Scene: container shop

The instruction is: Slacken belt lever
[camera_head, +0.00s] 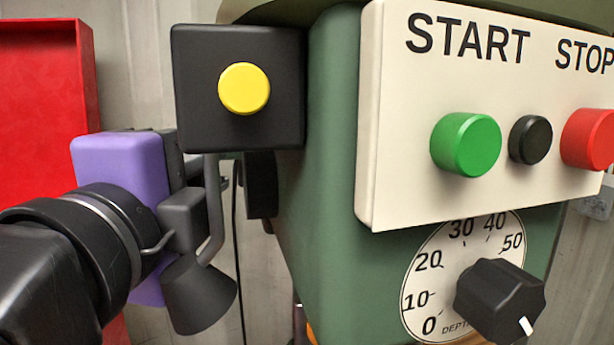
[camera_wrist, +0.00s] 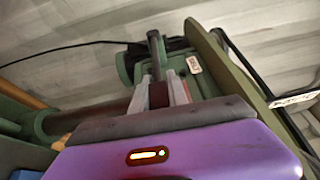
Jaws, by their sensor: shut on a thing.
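In the wrist view my gripper (camera_wrist: 160,94) has its two pale fingers closed on the end of a dark upright lever (camera_wrist: 154,48), which I take for the belt lever. A dark reddish-brown part shows between the fingers. The lever stands at the green machine's round dark end piece. In the head view the purple body of my gripper (camera_head: 118,175) is at the left of the green drill press housing (camera_head: 335,130). The fingertips and their hold are hidden there behind dark parts.
The cream panel (camera_head: 395,190) carries a green START button (camera_head: 466,145) and a red STOP button (camera_head: 590,139). A black box with a yellow button (camera_head: 244,89) juts out close above my gripper. A depth dial knob (camera_head: 498,300) sits lower right. A red cabinet (camera_head: 40,110) stands left.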

